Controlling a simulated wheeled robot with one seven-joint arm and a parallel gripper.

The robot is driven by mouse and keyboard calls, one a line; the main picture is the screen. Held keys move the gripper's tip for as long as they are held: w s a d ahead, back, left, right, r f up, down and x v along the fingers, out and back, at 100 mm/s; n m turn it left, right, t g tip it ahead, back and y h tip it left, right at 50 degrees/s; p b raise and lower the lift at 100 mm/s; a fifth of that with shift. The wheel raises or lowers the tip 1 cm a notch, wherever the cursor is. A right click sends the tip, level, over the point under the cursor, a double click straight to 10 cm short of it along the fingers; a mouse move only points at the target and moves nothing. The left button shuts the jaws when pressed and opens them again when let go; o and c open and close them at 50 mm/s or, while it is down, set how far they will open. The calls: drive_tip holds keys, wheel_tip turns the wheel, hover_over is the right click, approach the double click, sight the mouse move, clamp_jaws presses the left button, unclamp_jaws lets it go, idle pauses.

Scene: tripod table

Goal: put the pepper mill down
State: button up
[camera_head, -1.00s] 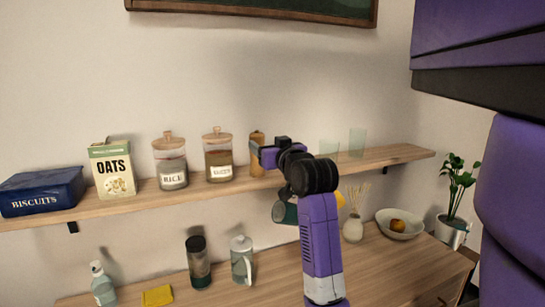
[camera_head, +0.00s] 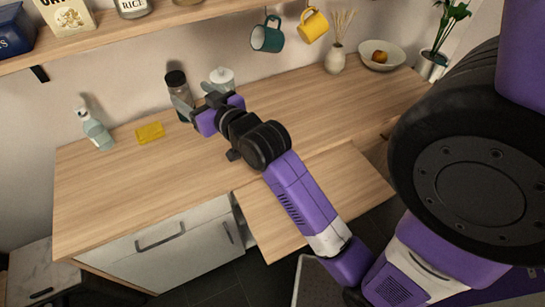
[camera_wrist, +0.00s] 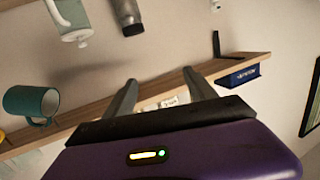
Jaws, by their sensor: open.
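My gripper (camera_head: 193,96) is open, above the counter in front of the dark-lidded jar and the pale lidded jug. In the wrist view its two grey fingers (camera_wrist: 162,88) are spread with nothing between them. I cannot make out the pepper mill in either current view. A brown upright shape, possibly the mill, stood on the shelf beside the gripper in the earlier head view. That part of the shelf is now out of the head view or hidden by the gripper in the wrist view.
The wooden counter (camera_head: 110,210) has clear room. On it stand a dark-lidded jar (camera_head: 175,80), a pale jug (camera_head: 222,77), a spray bottle (camera_head: 95,130) and a yellow sponge (camera_head: 150,133). A teal mug (camera_head: 267,37) and yellow mug (camera_head: 313,25) hang under the shelf (camera_head: 100,37).

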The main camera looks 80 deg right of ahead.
drive_tip(key=s+a+f+n+y, duration=0.1)
drive_tip(key=s+a+f, duration=0.2)
drive_tip(key=a, duration=0.3)
drive_tip(key=s+a+f+n+t+y, duration=0.1)
drive_tip(key=s+a+f+y, duration=0.15)
drive_tip(key=a, duration=0.35)
drive_tip(key=s+a+f+n+y, duration=0.1)
drive_tip(key=s+a+f, duration=0.25)
drive_tip(key=a, duration=0.25)
drive_tip(key=s+a+n+y, duration=0.2)
drive_tip(key=s+a, duration=0.3)
drive_tip(key=s, duration=0.3)
drive_tip(key=s+a+r+n+y, duration=0.1)
drive_tip(key=s+a+n+y, duration=0.1)
drive_tip(key=s+a, duration=0.3)
drive_tip(key=s, duration=0.2)
drive_tip(key=shift+s+a+r+y, duration=0.3)
drive_tip(key=shift+s+a+y, duration=0.05)
